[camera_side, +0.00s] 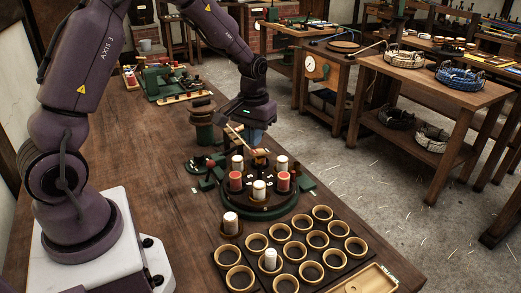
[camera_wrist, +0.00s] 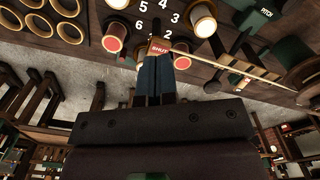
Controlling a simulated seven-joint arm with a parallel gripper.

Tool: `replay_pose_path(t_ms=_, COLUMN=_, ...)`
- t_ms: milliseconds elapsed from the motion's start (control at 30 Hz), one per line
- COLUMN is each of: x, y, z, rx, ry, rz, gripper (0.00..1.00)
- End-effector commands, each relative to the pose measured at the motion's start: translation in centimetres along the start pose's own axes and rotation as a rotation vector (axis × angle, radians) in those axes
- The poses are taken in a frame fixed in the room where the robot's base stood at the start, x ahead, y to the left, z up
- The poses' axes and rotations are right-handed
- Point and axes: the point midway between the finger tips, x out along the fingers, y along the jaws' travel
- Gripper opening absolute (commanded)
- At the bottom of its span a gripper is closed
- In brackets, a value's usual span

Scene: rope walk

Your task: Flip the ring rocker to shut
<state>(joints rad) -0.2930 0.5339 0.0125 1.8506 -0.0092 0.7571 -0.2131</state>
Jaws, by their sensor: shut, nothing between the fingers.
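My gripper (camera_side: 259,148) is shut and empty, pointing down over the far side of the round green ring stand (camera_side: 262,211). In the wrist view the blue fingertips (camera_wrist: 155,58) are together, right at a small red-brown piece lettered SHUT (camera_wrist: 159,47), which I take as the ring rocker. I cannot tell whether they touch, or which way it is tilted; the fingers hide part of it. A thin pale wooden rod (camera_wrist: 230,67) runs right from beside it. Printed numerals lie near it in the wrist view.
White-topped and red-topped bobbins (camera_side: 259,190) stand on the ring around my gripper. A rack of brass-rimmed cups (camera_side: 296,223) lies in front, with a white bobbin (camera_side: 270,260) in one. A green machine (camera_side: 165,82) stands further back. The bench's left middle is clear.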

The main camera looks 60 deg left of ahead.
Motion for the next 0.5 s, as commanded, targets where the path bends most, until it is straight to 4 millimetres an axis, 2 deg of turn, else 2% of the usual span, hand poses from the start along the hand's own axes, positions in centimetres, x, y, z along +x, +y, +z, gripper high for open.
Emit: replay_pose_path(t_ms=500, x=0.79, y=0.00, z=0.00, rx=0.000, ry=-0.001, rz=0.000, gripper=0.00)
